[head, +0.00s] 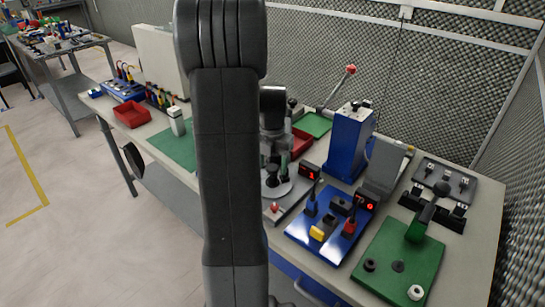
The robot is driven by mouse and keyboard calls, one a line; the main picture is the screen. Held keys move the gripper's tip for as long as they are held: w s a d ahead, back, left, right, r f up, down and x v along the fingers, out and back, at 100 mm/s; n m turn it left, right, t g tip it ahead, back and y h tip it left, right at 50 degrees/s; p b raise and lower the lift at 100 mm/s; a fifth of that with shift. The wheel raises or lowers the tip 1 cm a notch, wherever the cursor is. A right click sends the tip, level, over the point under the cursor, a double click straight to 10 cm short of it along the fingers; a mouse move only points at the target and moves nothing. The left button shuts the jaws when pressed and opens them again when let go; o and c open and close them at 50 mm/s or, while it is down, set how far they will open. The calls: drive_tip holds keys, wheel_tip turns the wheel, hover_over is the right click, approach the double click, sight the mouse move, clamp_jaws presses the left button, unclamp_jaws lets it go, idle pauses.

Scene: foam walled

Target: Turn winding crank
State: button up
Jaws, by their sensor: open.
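My grey arm rises through the middle of the head view and hides part of the bench behind it. Just right of it, my gripper (272,165) points down, small and partly hidden. Its jaws are open; the fingers are hard to make out against the dark parts behind. I cannot tell whether the gripper touches any of these parts. A blue upright housing (347,145) with dark parts on top stands to the right.
The bench (470,262) carries a blue board (325,238) with switches and red displays, a green board (405,265) with a dark green handle, a red-knobbed lever (350,70) and a red bin (131,113). Padded walls (440,80) close the back and right. Floor is clear at left.

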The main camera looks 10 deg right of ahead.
sight(272, 166)
wheel_tip(272, 166, up, 14)
idle(0.4)
drive_tip(key=shift+f, duration=0.2)
wheel_tip(272, 166, down, 14)
drive_tip(key=shift+r, duration=0.1)
idle(0.5)
drive_tip(key=shift+r, duration=0.15)
wheel_tip(272, 166, up, 13)
wheel_tip(272, 166, down, 14)
drive_tip(key=shift+r, duration=0.25)
drive_tip(key=m, duration=0.5)
drive_tip(key=shift+r+m, duration=0.15)
drive_tip(key=shift+m, duration=2.75)
